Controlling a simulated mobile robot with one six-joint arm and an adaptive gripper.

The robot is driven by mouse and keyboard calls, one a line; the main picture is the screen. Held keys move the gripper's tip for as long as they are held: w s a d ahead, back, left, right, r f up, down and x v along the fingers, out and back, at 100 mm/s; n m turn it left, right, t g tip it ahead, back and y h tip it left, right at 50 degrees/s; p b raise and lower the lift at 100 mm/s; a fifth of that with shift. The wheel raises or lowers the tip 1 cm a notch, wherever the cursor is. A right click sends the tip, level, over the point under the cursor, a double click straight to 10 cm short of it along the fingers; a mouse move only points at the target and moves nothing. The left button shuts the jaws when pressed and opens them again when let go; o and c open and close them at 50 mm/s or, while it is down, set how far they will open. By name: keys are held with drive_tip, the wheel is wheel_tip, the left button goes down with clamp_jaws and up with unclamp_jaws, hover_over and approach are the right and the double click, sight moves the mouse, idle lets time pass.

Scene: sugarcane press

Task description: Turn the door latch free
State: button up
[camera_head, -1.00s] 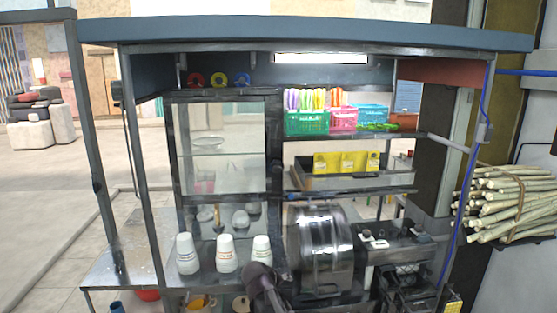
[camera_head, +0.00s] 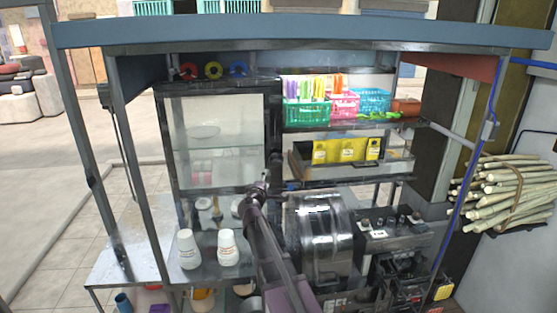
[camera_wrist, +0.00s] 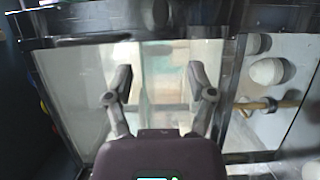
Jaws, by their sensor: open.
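The glass door (camera_head: 212,125) sits in a dark frame at the left of the stall and looks shut. Its clear pane (camera_wrist: 80,75) also fills the middle of the wrist view. I cannot make out the latch clearly in either view; the dark door frame (camera_head: 274,140) shows at the pane's right side. My gripper (camera_head: 264,178) is in front of the lower right corner of the door. In the wrist view my gripper (camera_wrist: 160,92) has its two fingers spread apart, with nothing between them but the pane behind.
White cups (camera_head: 188,250) stand on the metal counter left of my arm. A shiny metal press drum (camera_head: 318,235) is close to the right of my arm. A shelf with coloured baskets (camera_head: 306,112) and a yellow-labelled tray (camera_head: 348,150) is right of the door.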

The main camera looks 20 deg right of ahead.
sight(276, 164)
drive_tip(key=shift+d, duration=0.3)
drive_tip(key=x, duration=1.3)
drive_tip(key=shift+w+d, duration=0.2)
drive_tip(key=shift+d, duration=0.2)
clamp_jaws()
